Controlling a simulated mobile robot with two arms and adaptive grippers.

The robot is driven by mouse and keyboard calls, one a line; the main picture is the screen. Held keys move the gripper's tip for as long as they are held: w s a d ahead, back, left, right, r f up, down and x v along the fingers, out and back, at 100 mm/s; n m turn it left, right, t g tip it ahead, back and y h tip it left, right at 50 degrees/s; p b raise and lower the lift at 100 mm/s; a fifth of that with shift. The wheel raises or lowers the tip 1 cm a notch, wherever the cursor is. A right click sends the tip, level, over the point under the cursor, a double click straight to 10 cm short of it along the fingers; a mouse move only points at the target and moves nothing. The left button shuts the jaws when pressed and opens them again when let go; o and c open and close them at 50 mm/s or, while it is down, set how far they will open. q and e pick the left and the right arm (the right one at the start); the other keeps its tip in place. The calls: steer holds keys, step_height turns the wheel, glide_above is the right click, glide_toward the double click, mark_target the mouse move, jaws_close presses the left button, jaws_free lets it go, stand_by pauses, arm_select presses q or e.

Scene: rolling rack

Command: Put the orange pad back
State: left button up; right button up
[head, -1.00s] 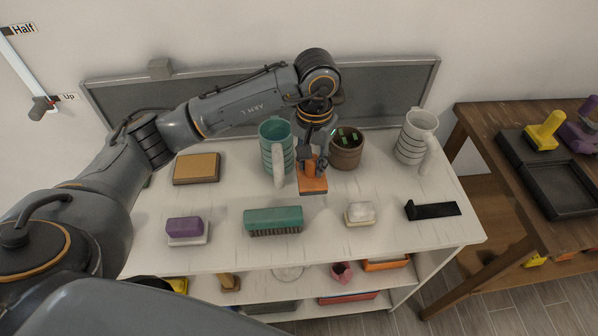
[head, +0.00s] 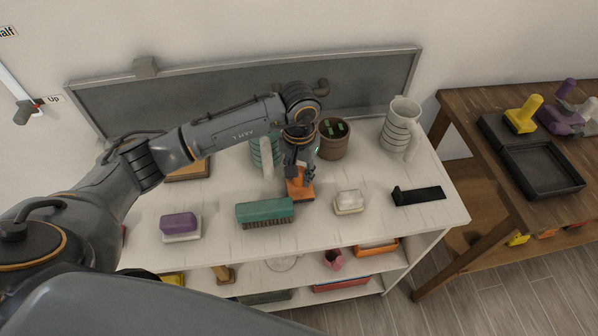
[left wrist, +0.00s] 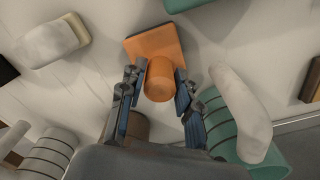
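The orange pad (head: 299,189) has a flat square base and a round upright handle. It is at the white rack's top shelf, between the green brush (head: 265,213) and the white block (head: 349,202). My left gripper (head: 297,168) is above it, and its arm hides part of the teal mug. In the left wrist view, my left gripper's fingers (left wrist: 160,82) are on both sides of the pad's handle (left wrist: 159,80) and look closed on it. I cannot tell whether the base touches the shelf. My right gripper is not in view.
A teal mug (head: 266,150), a brown pot (head: 333,142) and a white mug (head: 400,125) stand behind. A purple block (head: 180,224) is left, a black piece (head: 418,195) right. A wooden table (head: 470,125) with a black tray (head: 541,170) stands at right.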

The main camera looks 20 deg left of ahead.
arm_select(q)
steer(key=shift+o, duration=0.9)
steer(key=shift+r, duration=0.1)
